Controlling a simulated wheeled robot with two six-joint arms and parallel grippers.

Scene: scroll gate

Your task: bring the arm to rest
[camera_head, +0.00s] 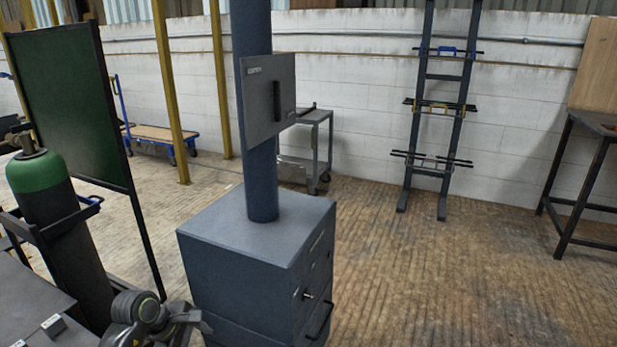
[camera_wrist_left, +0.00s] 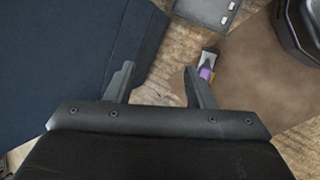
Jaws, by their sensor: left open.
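My left gripper (camera_wrist_left: 159,82) is open in the left wrist view, with its two fingers apart and nothing between them. Below the fingers are brown floor and the edge of a dark blue surface. Part of my left arm (camera_head: 150,312) shows at the bottom left of the head view, low in front of the dark blue cabinet (camera_head: 245,235). Whether it touches the cabinet cannot be told. My right gripper is in neither view.
A blue column (camera_head: 252,190) with a handled panel (camera_head: 267,95) rises from the cabinet. A green-topped cylinder (camera_head: 70,215) and green board (camera_head: 68,105) stand left. A ladder-like rack (camera_head: 438,120) leans at the wall. A table (camera_head: 590,130) stands right. Floor right of the cabinet is clear.

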